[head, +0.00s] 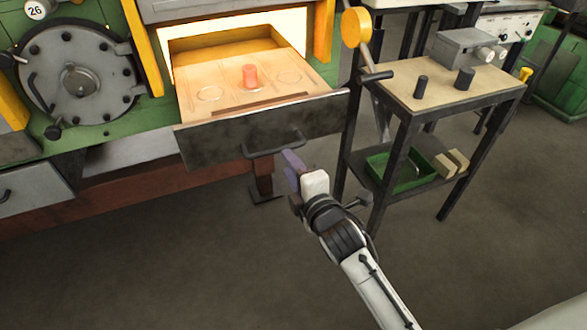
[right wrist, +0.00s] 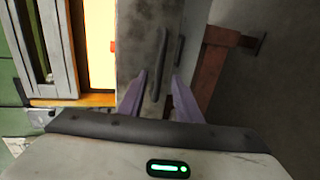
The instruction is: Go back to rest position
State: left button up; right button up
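The furnace drawer (head: 190,147) is pulled out from the glowing furnace opening. A glowing orange billet (head: 250,76) stands upright on its tray, between two round empty recesses. The drawer's dark bar handle (head: 272,150) is on its front face; the handle also shows in the right wrist view (right wrist: 159,65). My right gripper (head: 291,160) is just in front of the drawer front, near the handle's right end. In the right wrist view its two purple fingers (right wrist: 157,88) are apart, with the handle between or just beyond them; contact cannot be told. My left gripper is out of view.
A cart (head: 437,95) stands to the right, with two dark cylinders on top and a green tray (head: 402,172) and pale blocks (head: 451,162) on its lower shelf. A round furnace door (head: 78,76) is at the left. The floor in front is clear.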

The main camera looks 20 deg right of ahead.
jog(key=shift+v, duration=0.85)
jog(key=s+f+m+g, duration=0.3)
jog(key=s+f+m, duration=0.5)
jog(key=s+f, duration=0.3)
jog(key=s+f+m+g+y, duration=0.1)
jog(key=s+f+m+g, duration=0.3)
jog(key=s+f+m, duration=0.4)
jog(key=s+f, duration=0.3)
jog(key=s, duration=0.4)
jog(key=shift+s+d+m, duration=0.35)
jog(key=shift+s+m, duration=0.05)
